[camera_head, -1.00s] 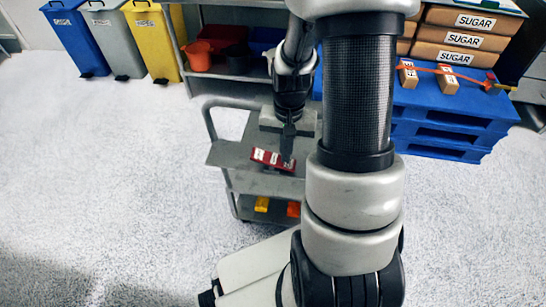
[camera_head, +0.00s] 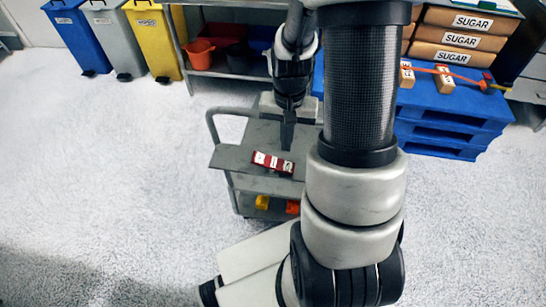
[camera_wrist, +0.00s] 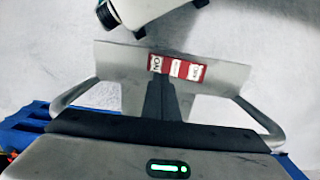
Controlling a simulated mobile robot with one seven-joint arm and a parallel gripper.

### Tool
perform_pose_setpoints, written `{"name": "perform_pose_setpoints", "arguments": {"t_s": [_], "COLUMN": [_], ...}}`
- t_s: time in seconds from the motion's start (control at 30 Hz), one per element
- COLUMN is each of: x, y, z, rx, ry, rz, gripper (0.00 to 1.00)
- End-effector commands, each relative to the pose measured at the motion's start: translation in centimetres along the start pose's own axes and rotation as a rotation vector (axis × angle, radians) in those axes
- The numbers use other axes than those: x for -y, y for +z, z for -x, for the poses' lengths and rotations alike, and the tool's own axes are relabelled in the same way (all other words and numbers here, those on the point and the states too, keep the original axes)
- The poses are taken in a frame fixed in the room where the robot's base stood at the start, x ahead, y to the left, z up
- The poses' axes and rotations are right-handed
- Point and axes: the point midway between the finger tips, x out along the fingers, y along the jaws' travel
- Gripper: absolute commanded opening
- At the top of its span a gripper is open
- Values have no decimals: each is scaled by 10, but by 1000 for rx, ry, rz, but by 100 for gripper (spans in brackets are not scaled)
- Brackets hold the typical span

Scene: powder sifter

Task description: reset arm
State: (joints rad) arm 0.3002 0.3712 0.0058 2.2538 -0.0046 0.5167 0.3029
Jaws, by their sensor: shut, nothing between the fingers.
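My gripper (camera_head: 288,146) points down over the grey cart (camera_head: 232,158) in the head view. Its fingers are together with nothing between them. A red block with white labels (camera_head: 272,163) lies on the cart's top, just below and left of the fingertips in the picture. In the wrist view the closed fingers (camera_wrist: 157,80) stand in front of the cart top (camera_wrist: 115,60), with the red block (camera_wrist: 178,69) beyond the tips. The fingers appear apart from the block, above it.
A blue pallet stack (camera_head: 440,130) with sugar bags (camera_head: 460,38) stands at right. Grey shelving (camera_head: 235,76) stands behind the cart. Blue, grey and yellow bins (camera_head: 152,40) stand at back left. Orange and yellow items (camera_head: 262,202) sit on the cart's lower shelf. The left floor is clear.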

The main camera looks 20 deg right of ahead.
Motion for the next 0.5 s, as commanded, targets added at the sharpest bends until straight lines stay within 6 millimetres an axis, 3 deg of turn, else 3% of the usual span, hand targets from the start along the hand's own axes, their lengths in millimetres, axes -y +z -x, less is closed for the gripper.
{"name": "perform_pose_setpoints", "arguments": {"t_s": [0.5], "x": [1], "y": [0], "z": [6], "rx": [-6], "ry": [-2], "rz": [5], "gripper": [0]}}
